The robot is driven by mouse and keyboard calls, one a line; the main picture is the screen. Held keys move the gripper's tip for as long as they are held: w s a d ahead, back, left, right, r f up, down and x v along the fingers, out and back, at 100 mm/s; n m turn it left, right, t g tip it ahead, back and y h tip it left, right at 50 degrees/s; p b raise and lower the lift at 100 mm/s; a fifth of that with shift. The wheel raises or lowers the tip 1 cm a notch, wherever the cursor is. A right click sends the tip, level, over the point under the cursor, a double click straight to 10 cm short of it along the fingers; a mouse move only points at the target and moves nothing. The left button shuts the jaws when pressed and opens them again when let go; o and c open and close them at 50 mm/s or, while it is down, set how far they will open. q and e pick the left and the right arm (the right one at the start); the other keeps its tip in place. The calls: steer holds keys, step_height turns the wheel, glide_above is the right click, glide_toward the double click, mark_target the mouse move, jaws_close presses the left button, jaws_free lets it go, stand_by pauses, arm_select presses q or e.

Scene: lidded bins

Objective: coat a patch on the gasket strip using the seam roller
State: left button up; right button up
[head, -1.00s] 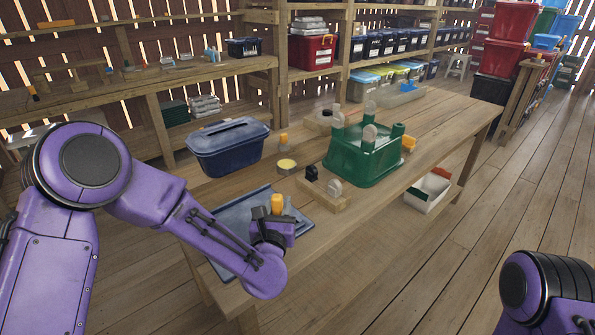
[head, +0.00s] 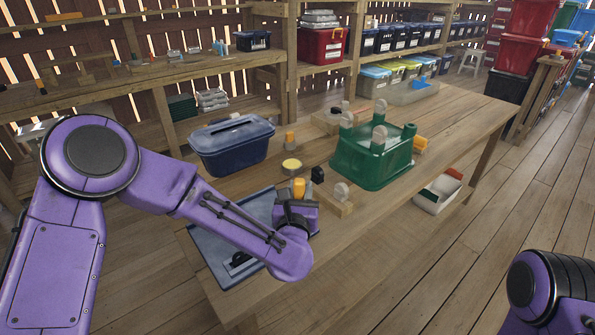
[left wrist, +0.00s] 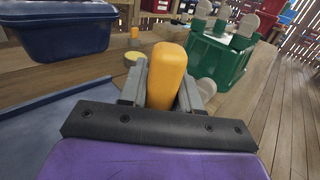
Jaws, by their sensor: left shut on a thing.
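My left gripper (head: 296,200) is shut on an orange handle (left wrist: 168,75), which stands upright between its fingers. This seems to be the seam roller; its roller end is hidden by the gripper. The gripper is over the right part of a flat blue-grey lid (head: 208,240) on the table. A dark piece (head: 240,262) lies near the lid's front edge, partly behind my arm. I cannot clearly make out the gasket strip. A small round tin (head: 291,165) with pale yellow contents stands beyond the gripper. My right gripper is out of view.
A lidded blue bin (head: 232,150) stands behind the blue-grey lid. A green bin (head: 370,160) with grey round-topped pieces stands further right. The table's far right is largely clear.

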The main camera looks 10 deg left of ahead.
mark_target(299, 183)
arm_select(q)
steer(key=shift+w+r+p, duration=0.15)
steer(key=shift+r+p, duration=0.3)
steer(key=shift+r, duration=0.45)
steer(key=shift+r+p, duration=0.65)
steer(key=shift+r, duration=0.55)
